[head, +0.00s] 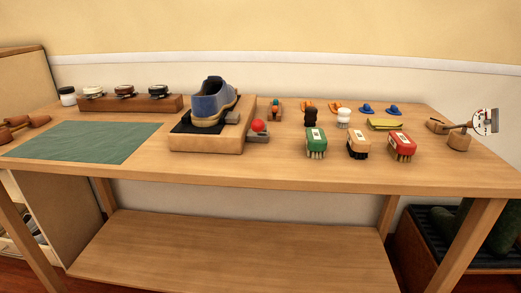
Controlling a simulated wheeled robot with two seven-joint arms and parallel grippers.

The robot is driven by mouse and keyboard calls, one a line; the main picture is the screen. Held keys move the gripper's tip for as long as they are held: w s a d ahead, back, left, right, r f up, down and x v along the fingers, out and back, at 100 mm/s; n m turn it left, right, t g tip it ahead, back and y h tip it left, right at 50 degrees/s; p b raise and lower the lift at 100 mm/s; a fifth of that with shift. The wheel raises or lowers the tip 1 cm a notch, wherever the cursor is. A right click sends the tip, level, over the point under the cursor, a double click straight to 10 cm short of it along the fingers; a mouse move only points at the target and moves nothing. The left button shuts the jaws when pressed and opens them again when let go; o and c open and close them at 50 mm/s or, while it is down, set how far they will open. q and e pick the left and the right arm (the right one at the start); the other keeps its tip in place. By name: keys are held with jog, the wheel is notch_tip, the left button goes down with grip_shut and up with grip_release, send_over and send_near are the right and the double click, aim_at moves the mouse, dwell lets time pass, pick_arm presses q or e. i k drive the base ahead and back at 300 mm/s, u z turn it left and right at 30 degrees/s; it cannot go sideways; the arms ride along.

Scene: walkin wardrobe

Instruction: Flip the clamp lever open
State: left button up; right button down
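A wooden block stand (206,143) with a dark top sits near the middle of the workbench. At the stand's right side is a small grey clamp part (257,137) with a red ball knob (259,125), which appears to be the clamp lever. The lever's exact angle is too small to tell. Neither of my grippers shows in the head view.
A green mat (84,142) lies left of the stand. Several brushes (359,141) stand to the right, with a yellow cloth (384,124) behind. Jars in a wooden rack (135,105) are at the back left. The bench front before the stand is clear.

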aim_at(258, 125)
jog(key=u, duration=2.3)
jog(key=i, duration=0.85)
jog(key=z, duration=2.05)
